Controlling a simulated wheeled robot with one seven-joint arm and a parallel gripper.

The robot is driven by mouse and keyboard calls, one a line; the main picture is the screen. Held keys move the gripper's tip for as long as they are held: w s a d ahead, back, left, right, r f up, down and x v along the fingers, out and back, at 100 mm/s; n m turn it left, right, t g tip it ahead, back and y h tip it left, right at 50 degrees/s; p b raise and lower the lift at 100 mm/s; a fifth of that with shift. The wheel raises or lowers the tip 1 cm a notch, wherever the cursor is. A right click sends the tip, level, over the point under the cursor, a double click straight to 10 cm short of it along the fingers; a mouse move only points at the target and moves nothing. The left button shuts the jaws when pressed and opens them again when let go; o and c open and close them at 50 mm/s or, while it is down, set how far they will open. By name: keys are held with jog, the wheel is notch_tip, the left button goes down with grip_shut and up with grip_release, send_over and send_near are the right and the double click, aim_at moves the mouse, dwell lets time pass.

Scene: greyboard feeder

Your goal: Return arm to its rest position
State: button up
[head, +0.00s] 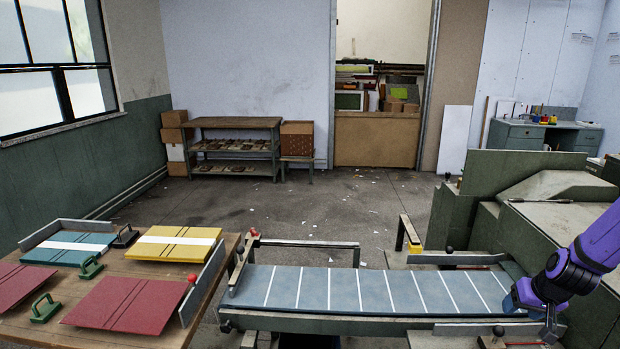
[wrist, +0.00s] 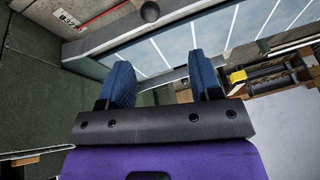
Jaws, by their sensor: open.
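My purple arm (head: 585,255) reaches in from the right edge of the head view. My gripper (head: 518,296) is at the right end of the striped feeder bed (head: 330,288), beside the green machine. In the wrist view my gripper (wrist: 162,75) shows two blue padded fingers set apart, with nothing between them. The striped bed (wrist: 190,35) lies beyond the fingertips there. I cannot tell the exact height of the fingers above the bed.
The green machine (head: 500,175) stands close behind my arm. A wooden table (head: 150,265) at left holds red boards (head: 125,302), a yellow board (head: 175,243), a teal board (head: 70,248) and green-handled tools (head: 45,308). Open floor (head: 300,210) lies beyond the bed.

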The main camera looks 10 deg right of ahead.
jog(key=a+r+n+g+h, duration=0.1)
jog(key=a+r+n, duration=0.1)
jog(key=a+r, duration=0.75)
jog(key=a+r+n+h, duration=0.1)
jog(key=a+r, duration=0.6)
jog(key=r, duration=0.6)
jog(key=s+a+r+n+t+y, duration=0.1)
jog(key=s+a+r+y, duration=0.1)
jog(key=s+a+r, duration=1)
jog(key=shift+s+a+r+n+t, duration=0.25)
jog(key=shift+s+a+n+t, duration=0.25)
jog(key=shift+s, duration=0.6)
